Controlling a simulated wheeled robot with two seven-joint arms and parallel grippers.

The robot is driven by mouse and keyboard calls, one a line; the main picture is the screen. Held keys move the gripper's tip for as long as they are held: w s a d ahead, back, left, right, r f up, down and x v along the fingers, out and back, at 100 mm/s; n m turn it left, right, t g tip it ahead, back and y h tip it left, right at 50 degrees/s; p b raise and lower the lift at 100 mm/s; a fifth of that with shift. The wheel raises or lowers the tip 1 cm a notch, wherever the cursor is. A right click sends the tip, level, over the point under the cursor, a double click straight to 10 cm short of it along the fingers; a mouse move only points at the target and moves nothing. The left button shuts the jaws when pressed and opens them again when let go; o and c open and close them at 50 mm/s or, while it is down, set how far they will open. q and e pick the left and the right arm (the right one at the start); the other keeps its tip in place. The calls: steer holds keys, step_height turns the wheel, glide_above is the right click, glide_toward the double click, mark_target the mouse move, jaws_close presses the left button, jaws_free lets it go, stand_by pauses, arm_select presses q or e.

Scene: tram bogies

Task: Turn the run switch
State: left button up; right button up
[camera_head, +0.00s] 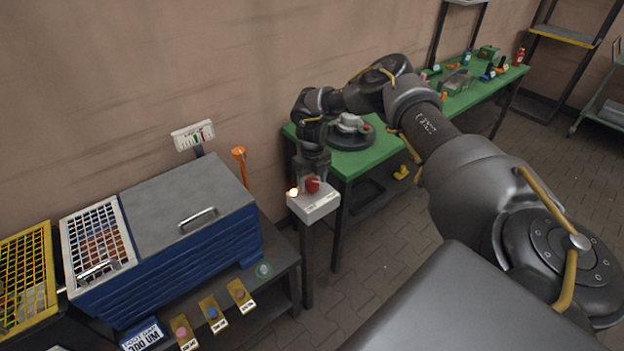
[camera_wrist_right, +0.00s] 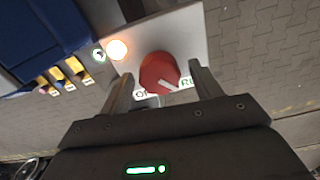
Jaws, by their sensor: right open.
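The run switch (camera_head: 312,184) is a red knob on top of a white box (camera_head: 316,206) on a dark post. In the right wrist view the red knob (camera_wrist_right: 160,72) has a pale pointer mark turned toward the lower right, between a partly hidden "O…" label on the left and a partly hidden "R…" label on the right. My right gripper (camera_head: 312,178) reaches down over the box. Its two fingers (camera_wrist_right: 159,90) stand open on either side of the knob; I cannot tell whether they touch it. My left gripper is not in view.
A lit lamp (camera_head: 293,192) sits beside the knob. A blue machine (camera_head: 180,250) with a grey lid stands to the left, with several coloured buttons in front. A green bench (camera_head: 368,158) with parts lies behind. An orange-topped post (camera_head: 239,155) rises between machine and box.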

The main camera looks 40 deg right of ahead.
steer(key=shift+f, duration=0.2)
steer(key=shift+c, duration=0.3)
steer(key=c, duration=0.9)
